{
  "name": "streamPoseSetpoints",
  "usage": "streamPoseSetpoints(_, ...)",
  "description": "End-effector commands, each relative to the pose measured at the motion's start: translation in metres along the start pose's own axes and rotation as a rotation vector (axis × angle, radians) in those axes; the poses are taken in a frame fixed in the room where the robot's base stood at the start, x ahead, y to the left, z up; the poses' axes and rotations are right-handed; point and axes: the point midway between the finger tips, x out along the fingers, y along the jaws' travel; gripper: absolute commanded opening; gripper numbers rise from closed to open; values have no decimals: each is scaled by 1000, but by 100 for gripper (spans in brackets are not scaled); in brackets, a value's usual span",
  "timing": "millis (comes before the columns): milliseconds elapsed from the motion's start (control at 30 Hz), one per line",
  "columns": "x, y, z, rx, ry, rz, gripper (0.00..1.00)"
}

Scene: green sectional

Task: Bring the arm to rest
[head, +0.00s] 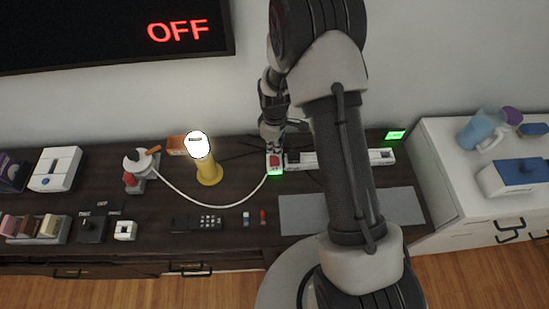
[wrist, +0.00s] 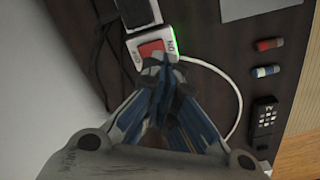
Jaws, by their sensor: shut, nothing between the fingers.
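My gripper (wrist: 160,80) is shut and empty in the wrist view. Its fingertips are at the edge of a red rocker switch (wrist: 149,49) on a white switch box marked ON and OFF; I cannot tell whether they touch it. A green light glows along the box's edge. In the head view my arm reaches over the dark cabinet top, and the red switch (head: 274,161) shows just below my gripper (head: 272,145). My arm hides part of the cabinet behind it.
A lit yellow lamp (head: 207,165) stands left of the switch box, with a white cable (head: 205,205) curving between. A screen (head: 120,30) reading OFF hangs above. A grey mat (head: 302,214) lies in front. A white cabinet (head: 445,150) with a blue pitcher (head: 480,130) stands right.

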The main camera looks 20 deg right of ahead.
Motion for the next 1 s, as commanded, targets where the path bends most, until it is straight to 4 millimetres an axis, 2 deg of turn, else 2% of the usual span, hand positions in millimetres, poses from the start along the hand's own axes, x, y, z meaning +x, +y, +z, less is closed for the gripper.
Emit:
streamPoseSetpoints(333, -1, 0, 0, 1, 1, 1, 0)
streamPoseSetpoints(433, -14, 0, 0, 18, 8, 9, 0)
streamPoseSetpoints(567, -60, -1, 1, 76, 32, 34, 0)
streamPoseSetpoints(667, -106, -8, 7, 145, 58, 57, 0)
streamPoseSetpoints(800, -166, -24, 21, 245, 95, 85, 0)
streamPoseSetpoints(1000, -238, -56, 50, 387, 155, 121, 0)
